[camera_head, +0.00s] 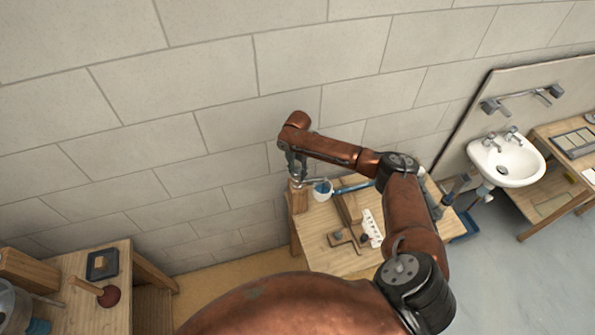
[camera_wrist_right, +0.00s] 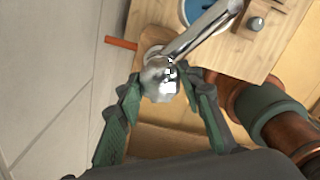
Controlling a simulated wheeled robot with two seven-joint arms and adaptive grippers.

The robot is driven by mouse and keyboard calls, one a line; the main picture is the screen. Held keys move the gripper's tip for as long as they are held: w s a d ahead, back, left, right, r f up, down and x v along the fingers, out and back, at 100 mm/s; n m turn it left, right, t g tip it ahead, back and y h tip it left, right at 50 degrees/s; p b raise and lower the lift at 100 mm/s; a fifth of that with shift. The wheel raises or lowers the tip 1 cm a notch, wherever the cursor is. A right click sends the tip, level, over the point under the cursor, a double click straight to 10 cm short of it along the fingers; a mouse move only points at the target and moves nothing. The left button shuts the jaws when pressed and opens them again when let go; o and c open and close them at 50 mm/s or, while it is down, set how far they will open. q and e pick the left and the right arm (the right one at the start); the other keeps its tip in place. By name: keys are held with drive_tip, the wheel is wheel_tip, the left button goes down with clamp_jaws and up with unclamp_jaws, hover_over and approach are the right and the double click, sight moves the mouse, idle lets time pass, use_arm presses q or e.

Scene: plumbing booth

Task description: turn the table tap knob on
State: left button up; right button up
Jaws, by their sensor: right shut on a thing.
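The chrome table tap (camera_head: 308,181) stands at the left end of the wooden table, close to the wall. In the right wrist view its round, faceted knob (camera_wrist_right: 160,84) is between the two green-grey fingers, and a spout (camera_wrist_right: 205,28) reaches up and to the right over a blue bowl (camera_wrist_right: 196,8). My right gripper (camera_head: 293,168) points down over the tap; in the wrist view it (camera_wrist_right: 161,78) is shut on the knob. The finger contact is partly hidden behind the knob. My left gripper is not in view.
The table (camera_head: 320,255) also carries a blue pipe (camera_head: 352,187), a white strip (camera_head: 373,228) and a bent dark rod (camera_head: 345,241). A white sink (camera_head: 515,163) hangs at right. A side table (camera_head: 75,265) with a plunger (camera_head: 109,296) stands at left.

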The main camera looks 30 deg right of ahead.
sight(297, 170)
drive_tip(key=o, duration=1.2)
drive_tip(key=shift+c, duration=0.2)
wheel_tip(297, 170, up, 12)
idle(0.3)
